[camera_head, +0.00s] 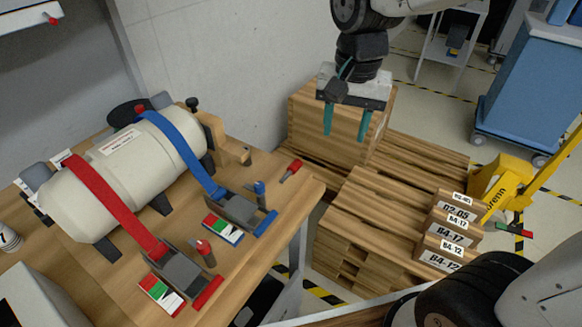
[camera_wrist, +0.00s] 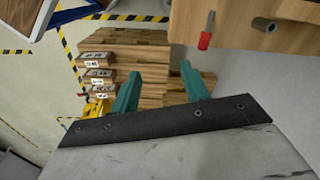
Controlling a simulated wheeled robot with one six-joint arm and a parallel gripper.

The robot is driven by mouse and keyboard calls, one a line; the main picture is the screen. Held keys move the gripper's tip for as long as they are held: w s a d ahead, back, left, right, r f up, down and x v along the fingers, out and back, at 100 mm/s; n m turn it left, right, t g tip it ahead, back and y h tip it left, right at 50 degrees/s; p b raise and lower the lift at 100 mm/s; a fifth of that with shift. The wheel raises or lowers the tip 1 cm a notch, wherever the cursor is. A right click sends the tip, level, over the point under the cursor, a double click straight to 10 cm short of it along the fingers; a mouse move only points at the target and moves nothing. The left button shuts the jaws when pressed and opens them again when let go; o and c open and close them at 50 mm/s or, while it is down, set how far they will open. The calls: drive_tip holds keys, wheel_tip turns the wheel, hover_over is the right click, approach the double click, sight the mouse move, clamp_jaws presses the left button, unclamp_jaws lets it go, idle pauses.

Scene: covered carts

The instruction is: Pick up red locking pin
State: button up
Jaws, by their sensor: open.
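A small red pin-like piece (camera_head: 291,170) lies near the right edge of the wooden table (camera_head: 285,205). A similar red-handled piece with a thin metal shaft (camera_wrist: 205,38) lies on the wood in the wrist view. Another upright grey pin with a red top (camera_head: 205,252) stands beside the red strap's latch; I cannot tell which is the locking pin. My gripper (camera_head: 346,135) is open and empty, fingers pointing down, to the right of the table and above the pallets. Its two teal fingers also show in the wrist view (camera_wrist: 159,82), apart from the red-handled piece.
A white tank (camera_head: 128,155) sits on the table under a red strap (camera_head: 108,202) and a blue strap (camera_head: 185,150). A blue pin (camera_head: 260,190) stands by the blue latch. Wooden pallets (camera_head: 350,240), labelled boxes (camera_head: 448,242) and a yellow machine (camera_head: 500,185) stand to the right.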

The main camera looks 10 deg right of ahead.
sight(295, 163)
drive_tip(key=w+a+f+m, duration=0.1)
drive_tip(key=w+a+f, duration=0.2)
drive_tip(key=w+a+f+m, duration=0.2)
drive_tip(key=w+a+f, duration=0.1)
drive_tip(key=w, duration=0.1)
drive_tip(key=shift+w+a, duration=0.1)
drive_tip(key=shift+a, duration=0.25)
drive_tip(key=f, duration=0.7)
drive_tip(key=shift+a+f, duration=0.3)
drive_tip(key=shift+f, duration=0.1)
clamp_jaws()
